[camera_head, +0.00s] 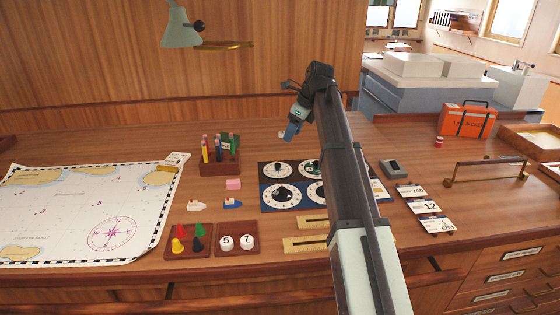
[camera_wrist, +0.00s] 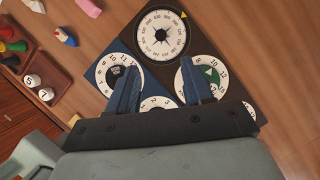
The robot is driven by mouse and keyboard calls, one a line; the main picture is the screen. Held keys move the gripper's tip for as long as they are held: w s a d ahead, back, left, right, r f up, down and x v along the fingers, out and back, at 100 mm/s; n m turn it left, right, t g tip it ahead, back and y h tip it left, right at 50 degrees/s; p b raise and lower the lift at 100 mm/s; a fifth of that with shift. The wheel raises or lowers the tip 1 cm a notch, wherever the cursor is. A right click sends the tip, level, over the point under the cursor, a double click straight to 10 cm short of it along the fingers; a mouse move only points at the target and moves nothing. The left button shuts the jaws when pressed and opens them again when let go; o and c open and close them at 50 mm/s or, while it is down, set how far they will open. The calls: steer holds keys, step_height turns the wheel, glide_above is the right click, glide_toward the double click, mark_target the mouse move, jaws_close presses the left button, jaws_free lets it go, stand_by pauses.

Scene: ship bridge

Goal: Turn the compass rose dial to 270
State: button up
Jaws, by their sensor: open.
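The compass rose dial (camera_wrist: 161,34) is a white disc with small numbers round its rim and a dark star-like centre, on a black square at the top of the wrist view. A yellow pointer mark (camera_wrist: 183,15) sits at its upper right edge; the number there is too small to read surely. In the head view this dial (camera_head: 279,173) is the far left one of the panel. My gripper (camera_wrist: 158,66) is open and empty, its blue fingers apart, above the panel and short of the compass dial in the wrist view. In the head view my gripper (camera_head: 290,132) hangs over the desk.
Beside the compass dial are a dial with a green centre (camera_wrist: 208,74), a blue-backed dial (camera_wrist: 118,70) and a partly hidden dial (camera_wrist: 158,102). A pink block (camera_head: 233,184), pen holder (camera_head: 220,165), pawn tray (camera_head: 187,240) and chart (camera_head: 85,205) lie left. A grey box (camera_head: 394,168) stands right.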

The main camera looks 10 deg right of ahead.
mark_target(278, 164)
steer(key=x, duration=1.3)
steer(key=shift+w+f, duration=0.1)
steer(key=shift+f, duration=0.15)
steer(key=shift+c, duration=0.3)
jaws_close()
